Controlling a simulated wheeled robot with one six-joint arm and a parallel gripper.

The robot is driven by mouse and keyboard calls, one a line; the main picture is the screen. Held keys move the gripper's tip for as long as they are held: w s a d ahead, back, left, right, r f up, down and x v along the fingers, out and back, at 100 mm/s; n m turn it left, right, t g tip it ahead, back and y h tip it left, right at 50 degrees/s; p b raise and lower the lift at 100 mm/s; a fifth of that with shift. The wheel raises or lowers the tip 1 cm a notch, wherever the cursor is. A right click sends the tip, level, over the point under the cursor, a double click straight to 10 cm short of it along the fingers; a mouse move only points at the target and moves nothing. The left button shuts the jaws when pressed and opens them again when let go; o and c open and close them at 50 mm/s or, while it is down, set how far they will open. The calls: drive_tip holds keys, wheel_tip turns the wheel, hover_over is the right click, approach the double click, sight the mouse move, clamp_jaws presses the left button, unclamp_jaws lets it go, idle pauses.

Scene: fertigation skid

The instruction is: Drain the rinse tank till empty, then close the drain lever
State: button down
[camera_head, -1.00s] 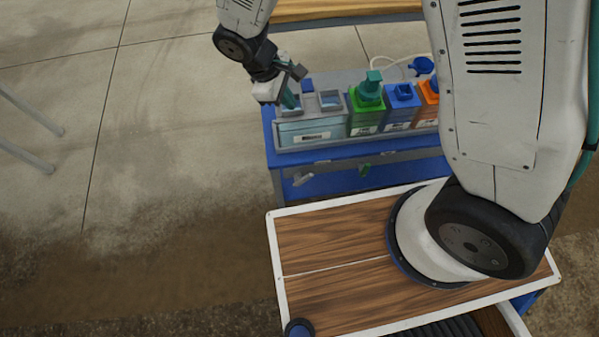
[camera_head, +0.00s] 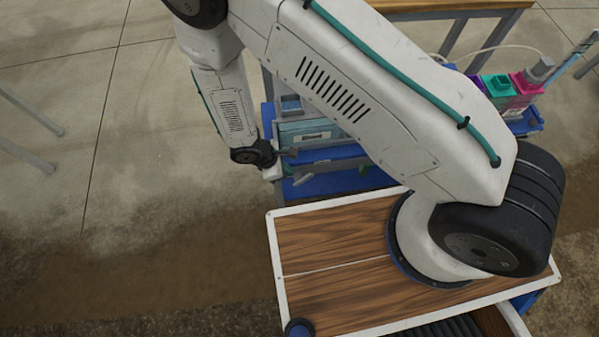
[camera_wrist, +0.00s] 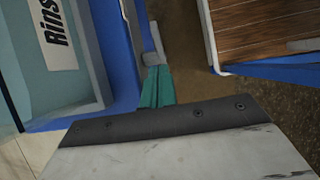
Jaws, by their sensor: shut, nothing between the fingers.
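The rinse tank (camera_head: 309,133) is a clear box with a white label, on the blue skid in the head view. In the wrist view its wall (camera_wrist: 92,75) and part of the label "Rins" fill the left side. I cannot tell the liquid level. My gripper (camera_head: 284,160) is shut and empty, low at the tank's front left corner. Its teal fingers (camera_wrist: 154,86) reach toward a grey part (camera_wrist: 152,58) at the skid's front; contact is unclear. A small grey lever (camera_head: 302,181) sticks out below the tank front, just right of and below my gripper.
The blue skid shelf (camera_head: 335,183) runs beneath the tank. My arm hides the skid's middle. Pink and teal containers (camera_head: 515,85) stand at the right. A wooden-topped bench (camera_head: 455,4) is behind. Concrete floor (camera_head: 150,120) at the left is open.

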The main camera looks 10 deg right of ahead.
sight(304, 177)
drive_tip(key=d+f, duration=0.4)
drive_tip(key=shift+f, duration=0.15)
drive_tip(key=shift+a, duration=0.1)
idle(0.3)
